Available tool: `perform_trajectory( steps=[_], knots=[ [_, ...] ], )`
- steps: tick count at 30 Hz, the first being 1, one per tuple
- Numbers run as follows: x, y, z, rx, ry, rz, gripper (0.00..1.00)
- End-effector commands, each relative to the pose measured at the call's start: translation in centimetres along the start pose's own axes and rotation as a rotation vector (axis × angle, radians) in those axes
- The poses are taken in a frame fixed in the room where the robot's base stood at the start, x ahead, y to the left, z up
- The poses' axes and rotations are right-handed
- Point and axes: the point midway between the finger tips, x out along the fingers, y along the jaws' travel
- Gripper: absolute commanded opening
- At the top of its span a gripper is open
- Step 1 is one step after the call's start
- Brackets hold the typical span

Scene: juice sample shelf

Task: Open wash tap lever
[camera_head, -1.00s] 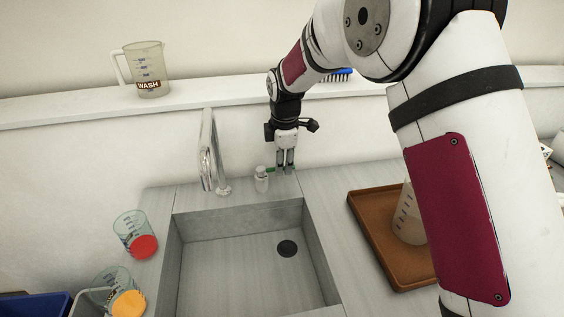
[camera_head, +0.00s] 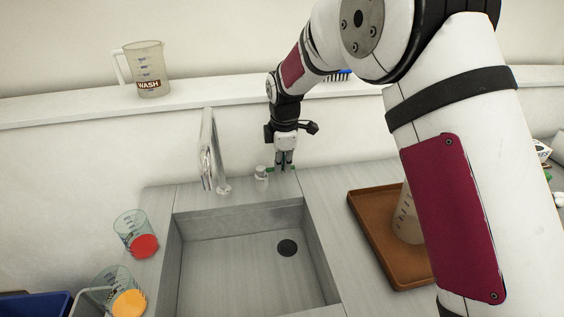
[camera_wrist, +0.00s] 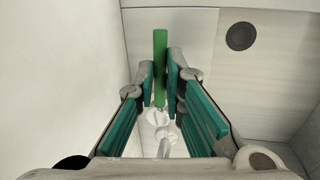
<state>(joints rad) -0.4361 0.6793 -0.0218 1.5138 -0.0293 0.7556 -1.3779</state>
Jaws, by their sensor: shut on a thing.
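The wash tap has a tall chrome spout (camera_head: 207,150) at the back of the sink. Beside its base stands a small pale tap body (camera_head: 261,173) with a green lever (camera_head: 270,169) pointing right. In the wrist view the lever is a green bar (camera_wrist: 160,55) running between the fingertips. My gripper (camera_head: 284,165) reaches down behind the sink's back right corner. In the wrist view my gripper (camera_wrist: 160,85) has its green-padded fingers shut on the lever. The pale tap parts (camera_wrist: 163,128) show below them, partly hidden. No water shows at the spout.
The grey sink (camera_head: 240,275) is empty, with a dark drain. A jug marked WASH (camera_head: 147,70) stands on the ledge. Cups with red (camera_head: 143,246) and orange (camera_head: 129,304) contents sit left. A brown tray (camera_head: 385,265) holds a container at right, partly behind my arm.

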Motion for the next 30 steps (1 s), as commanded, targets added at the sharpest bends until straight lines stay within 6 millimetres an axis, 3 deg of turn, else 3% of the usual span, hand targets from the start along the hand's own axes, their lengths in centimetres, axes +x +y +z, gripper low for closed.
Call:
perform_trajectory(
  steps=[8, 30],
  knots=[
    [-0.3, -0.9, -0.3, 0.153, -0.031, 0.001, 0.00],
    [-0.9, -4.0, -2.4, 0.809, -0.162, 0.001, 0.00]
  ],
)
